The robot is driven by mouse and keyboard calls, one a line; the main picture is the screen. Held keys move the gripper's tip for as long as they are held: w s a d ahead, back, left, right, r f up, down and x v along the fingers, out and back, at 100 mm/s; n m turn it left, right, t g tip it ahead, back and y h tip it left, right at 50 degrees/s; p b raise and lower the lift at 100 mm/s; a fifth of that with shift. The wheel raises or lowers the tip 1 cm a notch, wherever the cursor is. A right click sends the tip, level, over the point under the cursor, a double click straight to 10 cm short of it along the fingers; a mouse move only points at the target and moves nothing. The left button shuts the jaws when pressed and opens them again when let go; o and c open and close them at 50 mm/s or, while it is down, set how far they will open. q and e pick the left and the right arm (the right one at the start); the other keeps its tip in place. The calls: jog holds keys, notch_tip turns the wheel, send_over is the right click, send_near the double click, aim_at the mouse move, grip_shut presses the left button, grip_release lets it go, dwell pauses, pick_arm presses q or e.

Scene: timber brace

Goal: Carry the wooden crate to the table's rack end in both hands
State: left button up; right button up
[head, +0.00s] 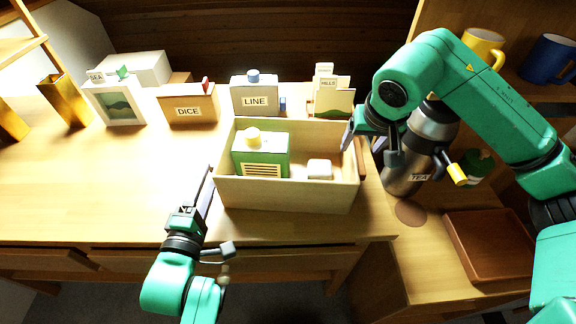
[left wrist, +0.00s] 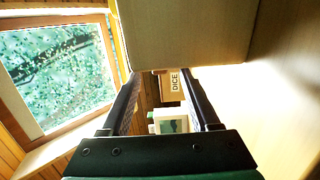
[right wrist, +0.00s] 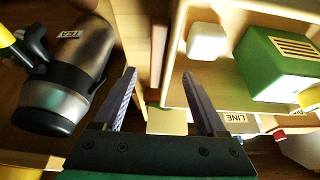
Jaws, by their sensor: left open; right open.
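The wooden crate (head: 285,196) stands on the table, with a green carton (head: 262,156) with a yellow cap and a small white block (head: 319,169) inside. My left gripper (head: 208,185) is open beside the crate's left wall. In the left wrist view the crate (left wrist: 185,30) fills the top, and my fingers (left wrist: 158,76) hold nothing. My right gripper (head: 351,138) is open at the crate's right wall. In the right wrist view its fingers (right wrist: 159,75) point toward that wall and a bar on its outside; contact cannot be told.
A steel TEA flask (head: 418,150) stands close to the right of the crate. DICE (head: 188,111) and LINE (head: 255,101) boxes and a framed picture (head: 120,108) stand behind. The table (head: 110,190) is clear to the left. A brown tray (head: 487,245) lies lower right.

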aim_at(216, 159)
pick_arm(q)
jog(key=w, duration=0.4)
jog(key=w+d, duration=0.1)
jog(key=w, duration=0.2)
pick_arm(e)
jog(key=x, duration=0.7)
jog(key=shift+w+a, duration=0.1)
pick_arm(q)
jog(key=c, duration=0.7)
pick_arm(e)
jog(key=c, duration=0.7)
pick_arm(q)
grip_shut()
pick_arm(e)
grip_shut()
